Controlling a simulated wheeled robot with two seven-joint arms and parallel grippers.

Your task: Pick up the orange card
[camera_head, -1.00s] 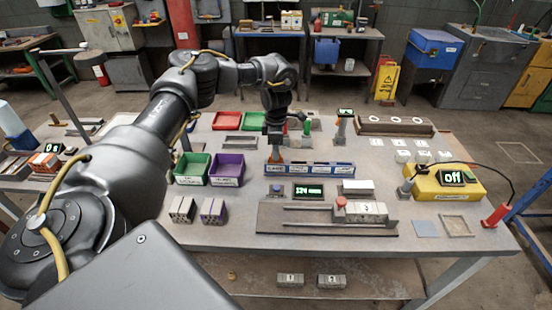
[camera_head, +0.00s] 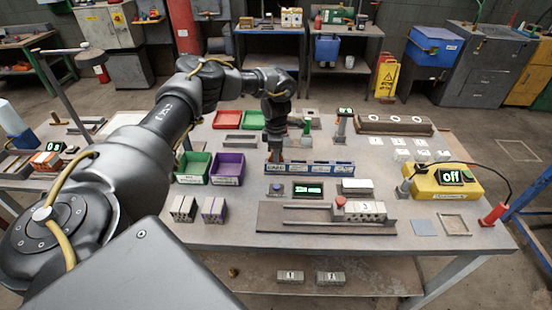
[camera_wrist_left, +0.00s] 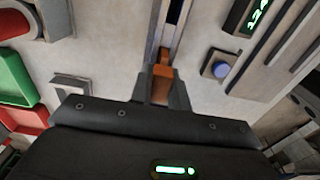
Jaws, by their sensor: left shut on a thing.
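My left gripper (camera_head: 275,157) points down at the left end of the long blue-and-white rack (camera_head: 320,168) on the table. In the left wrist view my left gripper (camera_wrist_left: 161,90) is shut on the orange card (camera_wrist_left: 161,71), which sits between its fingertips at the near end of the rack's slot (camera_wrist_left: 176,20). In the head view the gripper mostly hides the card. I cannot tell whether the card is clear of the rack. My right gripper is not in view.
Green (camera_head: 193,167) and purple (camera_head: 229,168) bins stand left of the gripper. A display (camera_head: 308,190) with a blue button (camera_head: 277,188) lies in front of the rack. A yellow box (camera_head: 445,182) reading "off" stands at the right.

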